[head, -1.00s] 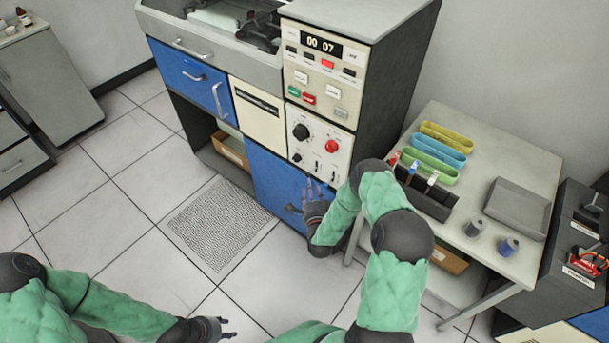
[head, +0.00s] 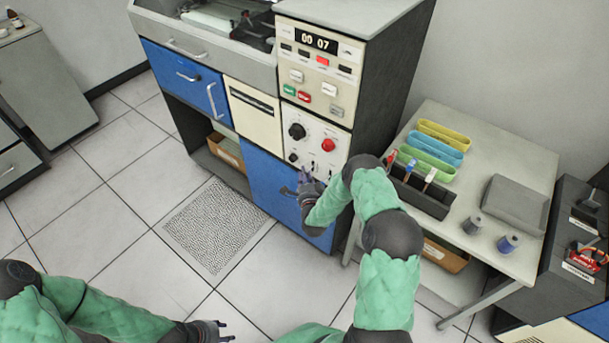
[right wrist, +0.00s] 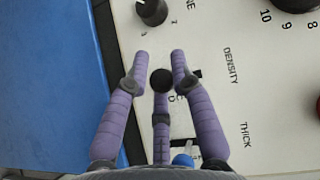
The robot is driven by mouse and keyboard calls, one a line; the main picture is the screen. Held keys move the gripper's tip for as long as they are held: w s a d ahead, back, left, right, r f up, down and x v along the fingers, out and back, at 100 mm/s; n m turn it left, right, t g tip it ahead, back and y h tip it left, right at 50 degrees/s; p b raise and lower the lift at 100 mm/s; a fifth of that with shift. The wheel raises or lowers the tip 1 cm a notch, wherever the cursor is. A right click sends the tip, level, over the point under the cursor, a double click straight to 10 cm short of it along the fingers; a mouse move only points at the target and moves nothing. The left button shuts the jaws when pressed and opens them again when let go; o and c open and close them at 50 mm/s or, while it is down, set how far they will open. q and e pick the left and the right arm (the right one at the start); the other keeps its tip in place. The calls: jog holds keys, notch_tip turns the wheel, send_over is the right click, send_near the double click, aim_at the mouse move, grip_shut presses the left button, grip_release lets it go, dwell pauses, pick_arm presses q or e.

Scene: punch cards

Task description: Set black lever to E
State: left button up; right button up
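The black lever (right wrist: 162,80) shows as a round black ball end in the right wrist view, on a cream panel (right wrist: 265,75) marked DENSITY and THICK. My right gripper (right wrist: 160,68) is open, with purple fingertips on either side of the ball and a third finger below it. I cannot tell whether any finger touches it. Letters beside the lever are partly covered, so its setting is unclear. In the head view my right gripper (head: 308,184) is at the lower edge of the control panel. My left gripper (head: 212,331) is open and empty above the floor.
A black knob (right wrist: 151,11) sits close to my fingertips. The panel also has a large black dial (head: 297,131) and a red knob (head: 328,144). A blue door (head: 268,180) is below. A side table (head: 480,160) with trays stands to the right of my right arm.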

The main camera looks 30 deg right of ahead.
jog(key=shift+r, duration=0.1)
grip_shut()
jog(key=shift+n+t+h, duration=0.4)
jog(key=shift+n+t, duration=0.5)
jog(key=f+b, duration=0.2)
jog(key=b, duration=0.2)
jog(key=d+f+b, duration=0.1)
jog(key=f+b, duration=0.1)
jog(key=b, duration=0.3)
jog(key=shift+w+f, duration=0.2)
jog(key=o, duration=0.9)
grip_release()
jog(key=shift+f, duration=0.1)
